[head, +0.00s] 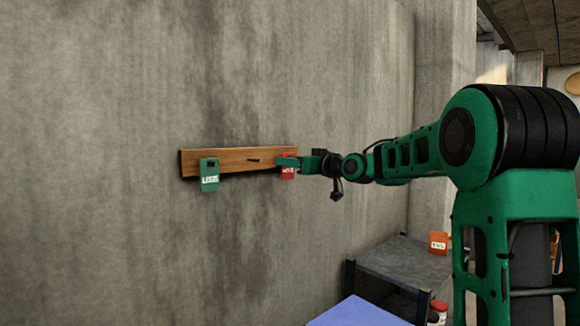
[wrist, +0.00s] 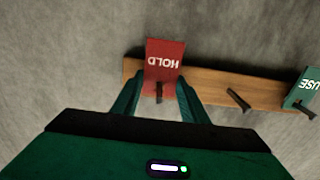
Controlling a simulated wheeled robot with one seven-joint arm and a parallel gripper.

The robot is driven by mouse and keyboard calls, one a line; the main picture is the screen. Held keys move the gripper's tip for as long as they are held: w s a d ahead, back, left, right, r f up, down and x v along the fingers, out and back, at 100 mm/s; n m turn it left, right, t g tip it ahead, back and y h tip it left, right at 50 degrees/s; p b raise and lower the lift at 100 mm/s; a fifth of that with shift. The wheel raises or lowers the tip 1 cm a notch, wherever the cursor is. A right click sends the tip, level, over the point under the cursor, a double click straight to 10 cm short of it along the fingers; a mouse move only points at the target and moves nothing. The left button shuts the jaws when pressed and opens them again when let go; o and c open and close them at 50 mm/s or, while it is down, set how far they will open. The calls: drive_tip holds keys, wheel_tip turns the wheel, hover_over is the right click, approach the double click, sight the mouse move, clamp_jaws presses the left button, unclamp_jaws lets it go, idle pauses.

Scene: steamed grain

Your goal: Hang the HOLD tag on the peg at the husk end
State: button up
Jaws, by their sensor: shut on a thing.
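The red HOLD tag (head: 288,174) is at the right end of a wooden peg board (head: 230,157) on the concrete wall. My gripper (head: 289,162) is shut on its upper part. In the wrist view, the tag (wrist: 164,58) stands between both fingers (wrist: 158,96), its lettering upside down. A dark peg (wrist: 158,91) shows at the tag's held end. I cannot tell whether it passes through the tag's hole. The middle peg (head: 254,160) is bare; it also shows in the wrist view (wrist: 238,98). No husk marking is readable.
A green tag (head: 209,176) hangs at the board's left end; its wrist view (wrist: 305,88) shows the letters USE. A blue surface (head: 355,313) lies below. The wall around the board is clear.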

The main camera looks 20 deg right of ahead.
idle(0.4)
drive_tip(key=o, duration=1.1)
drive_tip(key=shift+s, duration=0.1)
drive_tip(key=v, duration=1)
drive_tip(key=shift+s, duration=0.25)
